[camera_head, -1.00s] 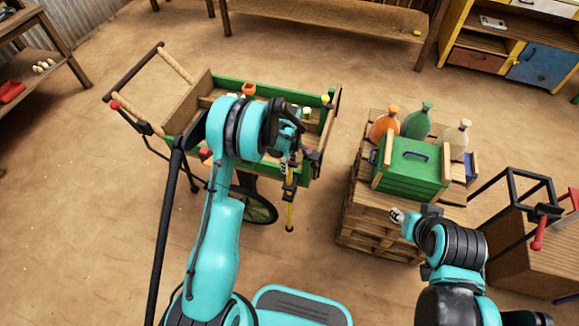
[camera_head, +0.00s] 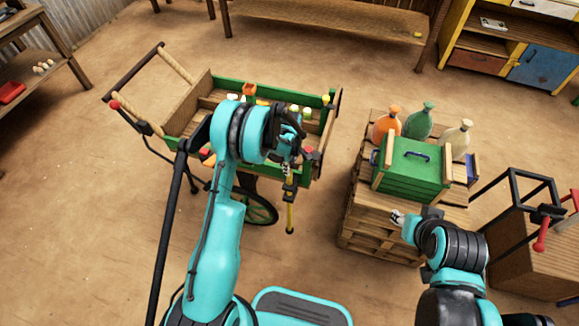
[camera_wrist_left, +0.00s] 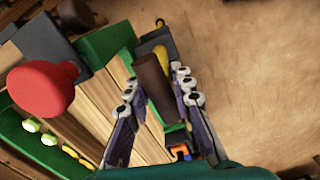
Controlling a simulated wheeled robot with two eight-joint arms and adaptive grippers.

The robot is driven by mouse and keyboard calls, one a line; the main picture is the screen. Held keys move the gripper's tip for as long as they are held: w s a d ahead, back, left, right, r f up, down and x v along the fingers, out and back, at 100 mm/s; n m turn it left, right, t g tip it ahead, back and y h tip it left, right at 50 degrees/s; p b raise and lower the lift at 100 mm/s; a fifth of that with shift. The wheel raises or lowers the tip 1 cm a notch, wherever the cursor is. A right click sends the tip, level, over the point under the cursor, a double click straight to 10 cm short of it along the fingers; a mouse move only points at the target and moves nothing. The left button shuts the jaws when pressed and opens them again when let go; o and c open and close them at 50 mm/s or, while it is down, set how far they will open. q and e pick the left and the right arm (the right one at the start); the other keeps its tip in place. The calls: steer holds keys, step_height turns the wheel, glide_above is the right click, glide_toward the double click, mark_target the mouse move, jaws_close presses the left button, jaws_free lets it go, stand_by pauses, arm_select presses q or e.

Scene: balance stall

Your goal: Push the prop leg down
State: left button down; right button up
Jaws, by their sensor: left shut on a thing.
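The green and wooden handcart (camera_head: 186,128) stands at the centre left with a spoked wheel below. Its prop leg (camera_head: 290,218), yellow with a black collar, hangs near-upright at the cart's near right corner. My left gripper (camera_head: 287,168) is at the top of this leg. In the left wrist view, the left gripper (camera_wrist_left: 155,88) is shut around a dark brown cylinder (camera_wrist_left: 153,84), apparently the leg's grip, with a yellow part (camera_wrist_left: 161,53) just beyond. The fingers hide part of it. My right gripper (camera_head: 398,217) is beside the pallet stack; its jaws are too small to judge.
A pallet stack (camera_head: 365,225) carries a green box (camera_head: 408,180) and several bottles to the right. A red knob (camera_wrist_left: 42,88) is close to the left gripper in the wrist view. A wooden crate with a black frame (camera_head: 525,255) stands at lower right. The near floor is bare.

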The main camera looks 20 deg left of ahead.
mark_target(289, 180)
arm_select(q)
step_height(289, 180, down, 10)
steer(key=b, duration=0.6)
steer(key=shift+r, duration=0.1)
steer(key=shift+s+r, duration=0.1)
steer(key=c, duration=1.3)
jaws_free()
step_height(289, 180, up, 12)
